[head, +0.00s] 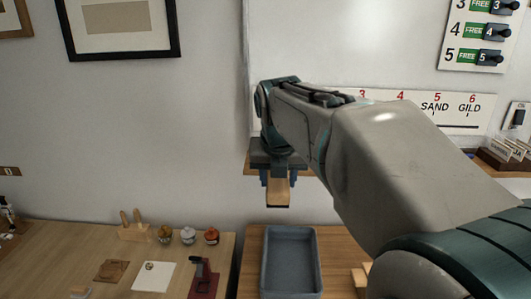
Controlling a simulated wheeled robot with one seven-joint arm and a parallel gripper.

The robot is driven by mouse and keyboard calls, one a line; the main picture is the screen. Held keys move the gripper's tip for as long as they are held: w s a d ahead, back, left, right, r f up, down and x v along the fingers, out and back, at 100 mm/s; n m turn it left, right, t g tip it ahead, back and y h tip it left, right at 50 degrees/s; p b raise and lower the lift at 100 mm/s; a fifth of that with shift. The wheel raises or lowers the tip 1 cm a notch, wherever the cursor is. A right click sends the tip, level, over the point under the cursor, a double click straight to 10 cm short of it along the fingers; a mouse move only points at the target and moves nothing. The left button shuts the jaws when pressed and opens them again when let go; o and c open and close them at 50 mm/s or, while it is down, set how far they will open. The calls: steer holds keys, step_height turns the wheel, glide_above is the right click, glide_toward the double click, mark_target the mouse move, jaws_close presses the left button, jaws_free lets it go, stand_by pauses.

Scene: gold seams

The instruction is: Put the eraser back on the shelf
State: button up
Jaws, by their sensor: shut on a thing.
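My gripper (278,180) hangs at the middle of the head view, pointing down, with its blue fingers shut on the eraser. The eraser (278,192) is a wood-coloured block with a dark lower edge. It is held in the air in front of the wall. A narrow wooden shelf (249,170) shows behind my gripper, under the white board. My gripper and arm hide most of the shelf. I cannot tell the gap between the eraser and the shelf.
Below stands a grey tray (290,230) on a wooden table (245,275). The left table (60,240) holds a wooden block with pegs (134,230), several small jars (188,236), a white card (153,276) and a dark red stand (204,284). A card rack (505,155) is at right.

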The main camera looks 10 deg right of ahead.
steer(key=w+d+p, duration=0.1)
steer(key=w, duration=0.3)
steer(key=w+p, duration=0.1)
steer(key=w, duration=0.4)
steer(key=w+d+p, duration=0.1)
steer(key=w, duration=0.3)
steer(key=shift+w+d, duration=0.25)
steer(key=shift+d, duration=0.05)
steer(key=w, duration=0.1)
steer(key=w+p, duration=0.1)
steer(key=w, duration=0.1)
steer(key=shift+w+d+f+p, duration=0.3)
steer(key=shift+w+d+f, duration=0.05)
steer(key=shift+w, duration=0.05)
steer(key=shift+s+f, duration=0.15)
steer(key=shift+f, duration=0.25)
steer(key=o, duration=0.9)
